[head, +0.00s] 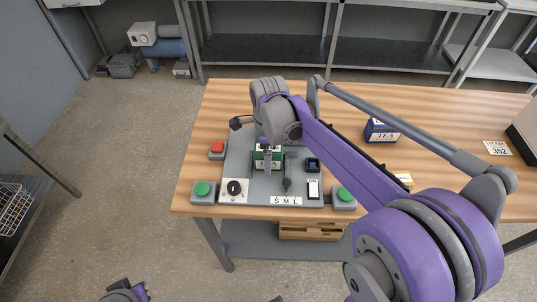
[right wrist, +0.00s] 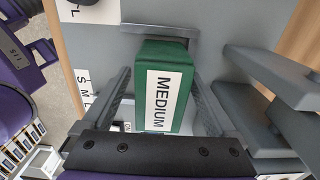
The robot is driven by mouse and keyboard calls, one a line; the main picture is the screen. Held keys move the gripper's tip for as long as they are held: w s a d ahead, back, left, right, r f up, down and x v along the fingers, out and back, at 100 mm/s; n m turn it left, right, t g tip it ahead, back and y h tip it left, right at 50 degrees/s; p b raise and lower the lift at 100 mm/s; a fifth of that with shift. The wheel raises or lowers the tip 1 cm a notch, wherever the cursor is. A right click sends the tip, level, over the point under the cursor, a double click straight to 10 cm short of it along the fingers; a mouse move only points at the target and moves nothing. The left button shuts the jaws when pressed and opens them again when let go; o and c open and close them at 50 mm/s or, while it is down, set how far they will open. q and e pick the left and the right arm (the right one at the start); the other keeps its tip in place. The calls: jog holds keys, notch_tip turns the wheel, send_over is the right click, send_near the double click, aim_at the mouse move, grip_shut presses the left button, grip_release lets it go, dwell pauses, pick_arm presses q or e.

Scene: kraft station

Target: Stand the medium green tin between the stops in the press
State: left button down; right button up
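The green tin (right wrist: 166,98), labelled MEDIUM, is between the fingers of my right gripper (right wrist: 161,78) in the right wrist view. The fingers stand on both sides of it, with a narrow gap at its left and the right finger very close. In the head view the tin (head: 262,160) is partly hidden by my right arm, over the grey plate of the press (head: 262,187). A grey bar (right wrist: 150,30), perhaps a stop, lies just beyond the tin; I cannot tell whether they touch. Only a small part of my left arm shows at the bottom edge.
Green buttons (head: 203,189) and (head: 344,195), a red button (head: 217,148) and a black dial (head: 234,187) surround the plate. A dark blue TEA tin (head: 381,130) stands on the wooden table (head: 440,110) to the right. A card marked 352 (head: 497,148) lies farther right.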

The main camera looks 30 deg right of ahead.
notch_tip(320, 180, up, 12)
jog(key=shift+r+p, duration=0.15)
jog(key=shift+p, duration=0.4)
dwell(0.3)
